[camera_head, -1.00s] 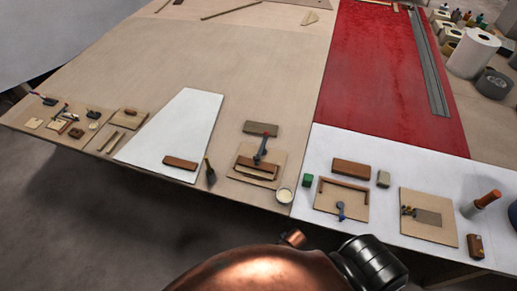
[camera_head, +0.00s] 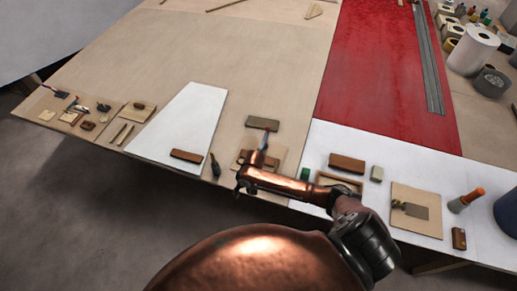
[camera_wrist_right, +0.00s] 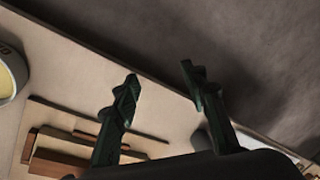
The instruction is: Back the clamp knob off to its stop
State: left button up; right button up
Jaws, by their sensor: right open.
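A grey clamp-like tool with a red tip (camera_head: 265,141) stands on a small wooden board (camera_head: 279,156) near the front edge of the bench. My right arm covers its lower part, and I cannot make out a knob on it. My right gripper is open and empty in the right wrist view (camera_wrist_right: 160,73), its two dark fingers apart over the bench edge. The board with brown wooden strips (camera_wrist_right: 60,158) shows beyond and left of the fingers. In the head view my right wrist end is just in front of that board. My left gripper is not in view.
A sanding-type block (camera_head: 187,155) and a dark-handled tool (camera_head: 215,166) lie left of my wrist. A round tin (camera_wrist_right: 8,75) shows in the right wrist view.

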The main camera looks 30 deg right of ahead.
jog(key=w+d+r+m, duration=0.2)
jog(key=w+d+r, duration=0.2)
jog(key=d, duration=0.1)
jog(key=w+d+r+m+h, duration=0.1)
jog(key=w+d+r+m, duration=0.1)
jog(key=w+d+r, duration=0.2)
jog(key=w+d+r+m+g+h+p, duration=0.1)
jog(key=w+d+r+m, duration=0.1)
jog(key=w+d+r, duration=0.2)
jog(key=shift+w+d+r, duration=0.2)
jog(key=shift+d+r, duration=0.05)
jog(key=shift+d, duration=0.45)
jog(key=shift+w+d+r, duration=0.15)
jog(key=shift+d+r, duration=0.05)
jog(key=shift+d, duration=0.5)
jog(key=shift+w+d+m, duration=0.15)
jog(key=shift+d+m, duration=0.1)
jog(key=shift+m, duration=0.05)
notch_tip(320, 180, down, 7)
jog(key=shift+f, duration=0.2)
grip_shut()
